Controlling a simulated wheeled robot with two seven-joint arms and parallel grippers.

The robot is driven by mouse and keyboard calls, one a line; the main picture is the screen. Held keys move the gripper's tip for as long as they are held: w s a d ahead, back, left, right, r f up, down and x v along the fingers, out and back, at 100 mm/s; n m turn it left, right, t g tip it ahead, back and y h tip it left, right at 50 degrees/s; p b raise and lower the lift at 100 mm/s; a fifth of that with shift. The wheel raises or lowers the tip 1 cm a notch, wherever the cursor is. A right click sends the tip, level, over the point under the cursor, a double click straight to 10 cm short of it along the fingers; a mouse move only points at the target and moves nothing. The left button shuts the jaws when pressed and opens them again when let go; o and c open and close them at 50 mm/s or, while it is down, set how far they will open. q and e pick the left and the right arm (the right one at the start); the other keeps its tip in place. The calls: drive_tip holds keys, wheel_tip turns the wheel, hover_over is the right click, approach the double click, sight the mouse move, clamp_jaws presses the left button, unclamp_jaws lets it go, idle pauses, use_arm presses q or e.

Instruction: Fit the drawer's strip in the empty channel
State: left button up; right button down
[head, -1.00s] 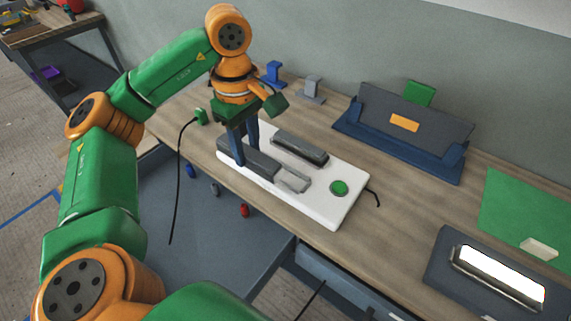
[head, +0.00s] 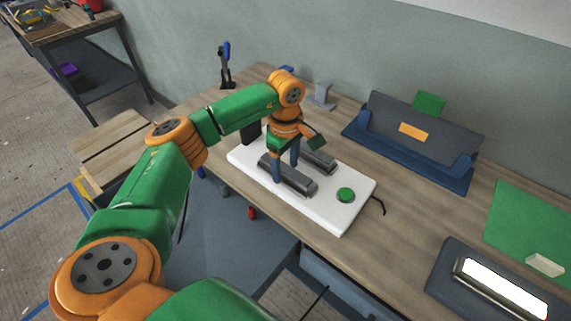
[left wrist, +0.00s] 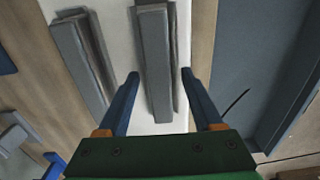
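The white board (head: 345,215) on the bench carries two long dark grey blocks side by side and a green button (head: 345,194). I cannot tell whether the strip is fully seated. The far block (head: 319,160) shows beside it, also in the left wrist view (left wrist: 77,50). My left gripper (head: 286,168) is open over the near block; its fingers (left wrist: 160,80) stand either side of the strip with gaps. My right gripper is not in view.
A blue rack (head: 410,160) with a dark panel stands behind the board. A green mat (head: 525,225) and a lit white panel in a grey frame (head: 455,290) lie to the right. A drawer (head: 340,285) is below the bench's front edge.

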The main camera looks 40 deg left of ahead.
sight(286, 168)
use_arm(q)
drive_tip(key=shift+r, duration=0.1)
wheel_tip(286, 168, up, 6)
drive_tip(key=shift+w+r+b, duration=0.1)
drive_tip(key=shift+r+b, duration=0.1)
drive_tip(key=shift+b, duration=0.6)
wheel_tip(286, 168, up, 6)
drive_tip(key=shift+f+p, duration=0.25)
drive_tip(key=shift+p, duration=0.2)
drive_tip(key=shift+f, duration=0.1)
